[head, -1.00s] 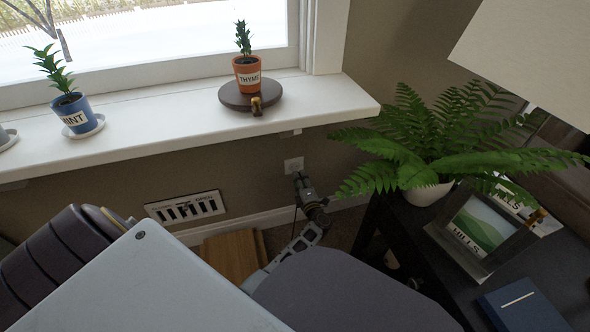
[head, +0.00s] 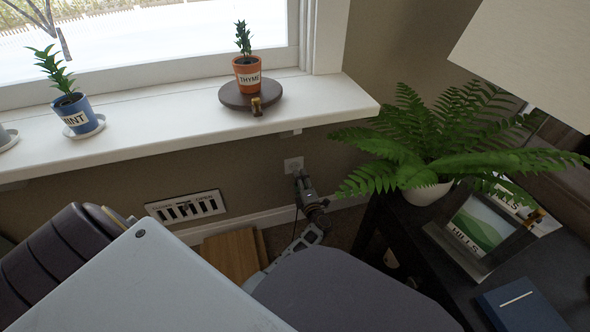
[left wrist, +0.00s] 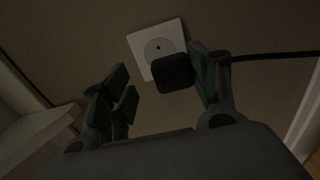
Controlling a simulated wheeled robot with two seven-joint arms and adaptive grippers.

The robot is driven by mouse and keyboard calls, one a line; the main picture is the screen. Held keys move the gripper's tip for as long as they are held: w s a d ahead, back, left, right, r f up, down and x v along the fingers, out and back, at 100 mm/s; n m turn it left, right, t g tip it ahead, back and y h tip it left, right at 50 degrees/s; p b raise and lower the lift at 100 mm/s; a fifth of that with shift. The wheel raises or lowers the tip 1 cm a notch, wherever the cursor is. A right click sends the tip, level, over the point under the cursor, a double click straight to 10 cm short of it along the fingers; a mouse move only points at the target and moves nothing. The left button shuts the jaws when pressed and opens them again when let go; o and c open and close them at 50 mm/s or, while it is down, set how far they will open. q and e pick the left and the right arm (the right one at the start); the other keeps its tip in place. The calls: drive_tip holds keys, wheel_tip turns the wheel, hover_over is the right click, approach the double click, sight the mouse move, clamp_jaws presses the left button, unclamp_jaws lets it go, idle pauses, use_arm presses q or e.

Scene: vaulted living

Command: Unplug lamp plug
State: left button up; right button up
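A white wall outlet (head: 293,164) sits under the window sill; its plate with a round socket also shows in the left wrist view (left wrist: 152,42). The black lamp plug (left wrist: 173,73) overlaps the plate's lower right part. I cannot tell whether it is seated in the outlet. My left gripper (left wrist: 162,92) is open around the plug: the right finger is close beside it, and a clear gap separates it from the left finger. In the head view, this gripper (head: 303,183) is just below the outlet and hides the plug. My right gripper is not in view.
A black cord (left wrist: 275,56) runs right from behind the right finger. A dark side table (head: 445,275) with a fern (head: 440,145), picture frame (head: 480,228) and blue book (head: 522,306) stands right. A wall vent (head: 186,207) is left. The sill (head: 170,127) overhangs the outlet.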

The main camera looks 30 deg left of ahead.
use_arm(q)
drive_tip(key=shift+d+f, duration=0.15)
drive_tip(key=shift+d, duration=0.1)
